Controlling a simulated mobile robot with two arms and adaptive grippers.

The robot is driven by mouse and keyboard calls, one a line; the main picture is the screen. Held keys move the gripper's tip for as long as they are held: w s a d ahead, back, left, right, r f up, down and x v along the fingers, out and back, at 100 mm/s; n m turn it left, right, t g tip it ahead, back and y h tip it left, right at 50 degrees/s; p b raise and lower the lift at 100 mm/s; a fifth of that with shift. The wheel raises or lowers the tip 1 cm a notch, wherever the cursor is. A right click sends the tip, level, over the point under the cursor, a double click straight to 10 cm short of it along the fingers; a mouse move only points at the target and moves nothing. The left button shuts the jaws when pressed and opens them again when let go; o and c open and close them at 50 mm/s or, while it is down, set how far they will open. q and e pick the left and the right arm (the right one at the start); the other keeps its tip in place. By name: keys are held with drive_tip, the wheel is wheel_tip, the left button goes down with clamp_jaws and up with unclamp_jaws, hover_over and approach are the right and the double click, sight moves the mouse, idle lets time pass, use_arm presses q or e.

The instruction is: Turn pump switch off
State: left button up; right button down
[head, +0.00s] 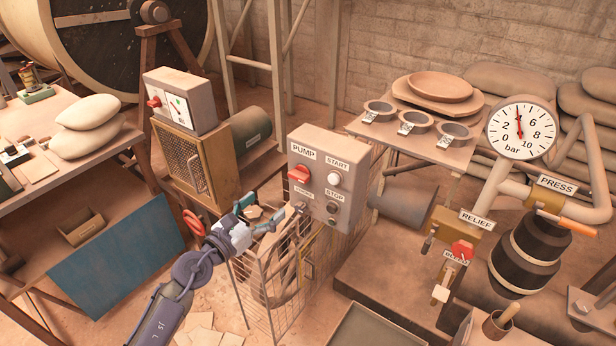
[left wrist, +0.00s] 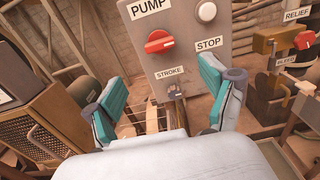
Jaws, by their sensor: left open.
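The pump control box (head: 327,215) is a grey panel with labels PUMP, START, STOP and STROKE. Its red pump switch (head: 299,174) is a rotary knob at the upper left, under the PUMP label. In the left wrist view the red switch (left wrist: 159,41) has its handle lying roughly sideways, slightly tilted. My left gripper (head: 262,211) is open and empty, in front of and below the box's lower left. In the left wrist view its teal fingers (left wrist: 165,95) stand apart, below the switch, with the small stroke knob (left wrist: 176,91) showing between them. My right gripper is not in view.
A white start button (head: 334,179) and dark stop button (head: 332,207) sit right of the switch. A wire mesh cage (head: 271,317) stands below the box. A gauge (head: 521,128), press lever and red relief knob (head: 462,250) are at right. Another red-switched box (head: 185,100) stands behind left.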

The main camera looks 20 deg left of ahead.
sight(296, 179)
use_arm(q)
drive_tip(key=x, duration=1.2)
drive_tip(key=shift+w, duration=0.15)
drive_tip(key=c, duration=1.2)
drive_tip(key=shift+o, duration=0.2)
